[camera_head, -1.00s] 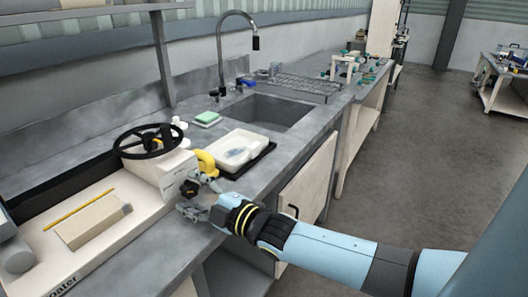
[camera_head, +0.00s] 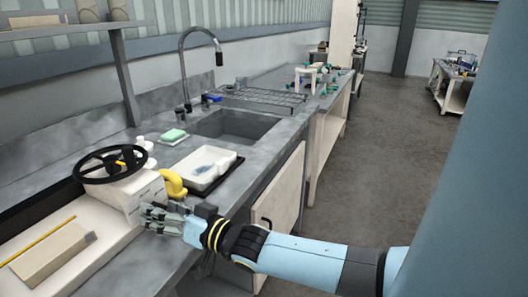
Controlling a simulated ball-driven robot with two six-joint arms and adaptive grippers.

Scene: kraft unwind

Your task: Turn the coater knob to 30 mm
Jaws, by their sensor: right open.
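The coater (camera_head: 137,192) is a pale bench machine at the left, with a black handwheel (camera_head: 88,172) on top. A yellow curved part (camera_head: 173,181) sits at its right end. My right gripper (camera_head: 150,218) is open, with its fingers pointing left at the coater's front right end. The black knob is not visible now; the gripper appears to cover the spot where it was. I cannot tell whether the fingers touch it, and no scale is readable. My left gripper is not in view.
A white tray (camera_head: 197,180) on a black mat and a green sponge (camera_head: 173,135) lie right of the coater. Beyond are a sink (camera_head: 232,125) and tap. A beige block (camera_head: 47,258) and a yellow pencil (camera_head: 40,241) lie on the coater bed. Open floor is at right.

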